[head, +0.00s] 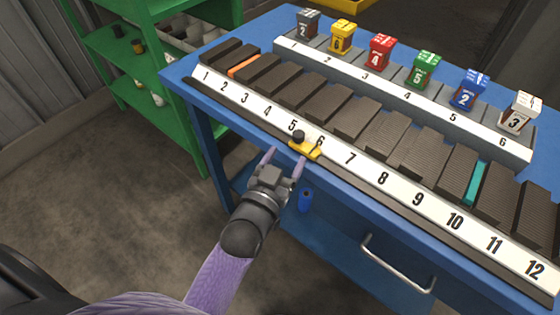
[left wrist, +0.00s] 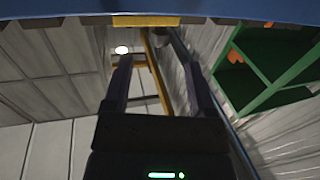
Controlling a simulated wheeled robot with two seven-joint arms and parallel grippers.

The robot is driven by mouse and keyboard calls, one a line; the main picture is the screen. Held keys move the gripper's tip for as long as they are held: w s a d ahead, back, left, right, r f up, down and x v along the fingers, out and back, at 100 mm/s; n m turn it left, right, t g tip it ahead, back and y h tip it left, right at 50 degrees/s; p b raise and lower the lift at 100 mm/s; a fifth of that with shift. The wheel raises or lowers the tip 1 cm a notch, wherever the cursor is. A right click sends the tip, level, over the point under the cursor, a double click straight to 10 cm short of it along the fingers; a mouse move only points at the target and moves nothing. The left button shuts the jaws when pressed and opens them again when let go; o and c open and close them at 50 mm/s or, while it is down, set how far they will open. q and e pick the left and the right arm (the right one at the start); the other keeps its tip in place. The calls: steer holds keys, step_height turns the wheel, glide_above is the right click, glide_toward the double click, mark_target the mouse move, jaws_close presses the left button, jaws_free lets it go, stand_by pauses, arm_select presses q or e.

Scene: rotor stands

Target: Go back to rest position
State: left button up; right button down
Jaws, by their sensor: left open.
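My left gripper (head: 284,158) is open and empty, just in front of the blue workbench's (head: 198,112) near edge. Its fingers point toward a yellow piece with a black knob (head: 305,149) at the numbered strip, by 5 and 6. In the left wrist view the two spread fingers (left wrist: 156,65) have nothing between them that they grip. A yellow strip (left wrist: 146,20) shows above them on the bench's underside edge. My right gripper is not in view.
Dark ribbed blocks fill slots behind the numbered strip (head: 383,178). Several coloured numbered blocks stand on the rear rack, including a red one (head: 380,52). A green shelf (head: 130,70) stands left. A drawer handle (head: 397,265) sticks out in front. Floor (head: 100,190) at left is clear.

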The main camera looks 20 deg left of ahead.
arm_select(q)
steer(key=s, duration=0.3)
steer(key=shift+a, duration=0.15)
steer(key=s+f+m+g, duration=0.1)
steer(key=s+f+g, duration=0.5)
steer(key=f, duration=0.7)
steer(key=s+f+g, duration=0.4)
steer(key=s+f, duration=0.3)
steer(key=f, duration=0.6)
steer(key=s+a+f+g, duration=0.2)
steer(key=s, duration=0.5)
steer(key=s+a+f+g+y, duration=0.1)
steer(key=s+a+f+g, duration=0.1)
steer(key=s, duration=0.5)
steer(key=s+a+f+g, duration=0.2)
steer(key=s+f+g, duration=0.1)
steer(key=s, duration=0.4)
steer(key=shift+a+f+m+g+y, duration=0.3)
steer(key=shift+f+y, duration=0.1)
steer(key=shift+f, duration=0.35)
